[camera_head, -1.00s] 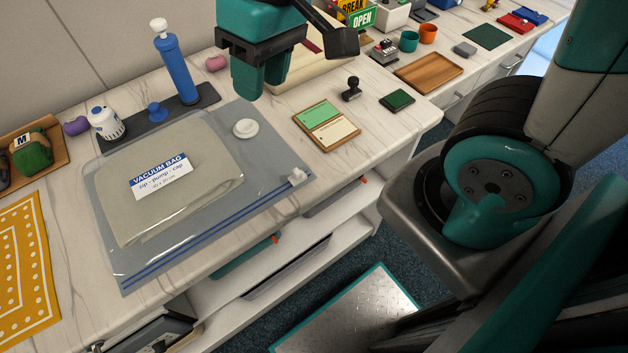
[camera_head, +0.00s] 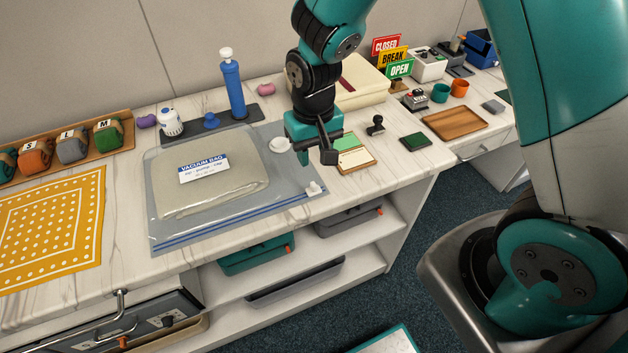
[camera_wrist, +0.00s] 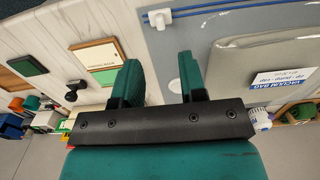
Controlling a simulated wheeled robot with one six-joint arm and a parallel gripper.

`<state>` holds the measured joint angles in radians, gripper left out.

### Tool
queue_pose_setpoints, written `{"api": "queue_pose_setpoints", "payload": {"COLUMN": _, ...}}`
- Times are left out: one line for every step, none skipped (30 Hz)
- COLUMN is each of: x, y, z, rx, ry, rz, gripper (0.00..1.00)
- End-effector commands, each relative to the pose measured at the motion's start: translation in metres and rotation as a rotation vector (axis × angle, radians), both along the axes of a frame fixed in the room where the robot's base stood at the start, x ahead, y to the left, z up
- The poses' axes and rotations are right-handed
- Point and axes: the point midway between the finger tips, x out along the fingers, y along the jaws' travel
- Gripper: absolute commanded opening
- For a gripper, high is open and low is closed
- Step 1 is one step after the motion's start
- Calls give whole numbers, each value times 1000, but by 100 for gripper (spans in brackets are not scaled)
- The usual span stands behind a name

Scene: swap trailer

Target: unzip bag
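The vacuum bag (camera_head: 215,222) lies flat on the counter, clear, with a folded beige item and a label (camera_head: 203,168) inside. Blue zip lines (camera_head: 235,226) run along its front edge. A white slider (camera_head: 314,187) sits at their right end; it also shows in the wrist view (camera_wrist: 160,18). A white round cap (camera_head: 279,145) is on the bag's right part. My gripper (camera_head: 304,152) is above the bag's right side, behind the slider, apart from it. In the wrist view my gripper (camera_wrist: 158,72) has its fingers spread, nothing between them.
A blue pump (camera_head: 233,90) stands behind the bag. A green-and-cream card board (camera_head: 354,153), a stamp (camera_head: 375,125) and a wooden tray (camera_head: 454,123) are to the right. A yellow dotted cloth (camera_head: 50,230) lies left. Open shelves (camera_head: 300,275) are below the counter.

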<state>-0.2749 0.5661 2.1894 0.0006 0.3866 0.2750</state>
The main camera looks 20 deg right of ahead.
Motion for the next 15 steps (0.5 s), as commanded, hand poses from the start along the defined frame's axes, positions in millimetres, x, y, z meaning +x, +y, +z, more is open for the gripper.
{"api": "queue_pose_setpoints", "payload": {"x": -2, "y": 0, "z": -12, "rx": -2, "ry": 7, "rz": 0, "gripper": 38}}
{"api": "queue_pose_setpoints", "payload": {"x": -2, "y": 0, "z": -19, "rx": -2, "ry": 7, "rz": 1, "gripper": 38}}
{"api": "queue_pose_setpoints", "payload": {"x": -2, "y": 0, "z": -28, "rx": -2, "ry": 7, "rz": 1, "gripper": 38}}
{"api": "queue_pose_setpoints", "payload": {"x": -2, "y": 0, "z": -35, "rx": -1, "ry": 7, "rz": 1, "gripper": 38}}
{"api": "queue_pose_setpoints", "payload": {"x": -2, "y": 0, "z": -41, "rx": -1, "ry": 6, "rz": 1, "gripper": 38}}
{"api": "queue_pose_setpoints", "payload": {"x": -1, "y": 0, "z": -49, "rx": -1, "ry": 6, "rz": 1, "gripper": 38}}
{"api": "queue_pose_setpoints", "payload": {"x": -1, "y": 0, "z": -55, "rx": -1, "ry": 5, "rz": 1, "gripper": 38}}
{"api": "queue_pose_setpoints", "payload": {"x": -1, "y": 0, "z": -61, "rx": -1, "ry": 5, "rz": 1, "gripper": 38}}
{"api": "queue_pose_setpoints", "payload": {"x": -1, "y": 0, "z": -68, "rx": -1, "ry": 4, "rz": 1, "gripper": 38}}
{"api": "queue_pose_setpoints", "payload": {"x": -1, "y": 0, "z": -72, "rx": -1, "ry": 4, "rz": 1, "gripper": 38}}
{"api": "queue_pose_setpoints", "payload": {"x": -1, "y": 0, "z": -76, "rx": 0, "ry": 3, "rz": 1, "gripper": 38}}
{"api": "queue_pose_setpoints", "payload": {"x": -1, "y": 0, "z": -81, "rx": 0, "ry": 3, "rz": 1, "gripper": 38}}
{"api": "queue_pose_setpoints", "payload": {"x": -1, "y": 0, "z": -84, "rx": 0, "ry": 3, "rz": 1, "gripper": 38}}
{"api": "queue_pose_setpoints", "payload": {"x": -1, "y": 0, "z": -86, "rx": 0, "ry": 2, "rz": 1, "gripper": 38}}
{"api": "queue_pose_setpoints", "payload": {"x": 0, "y": 0, "z": -89, "rx": 0, "ry": 1, "rz": 0, "gripper": 38}}
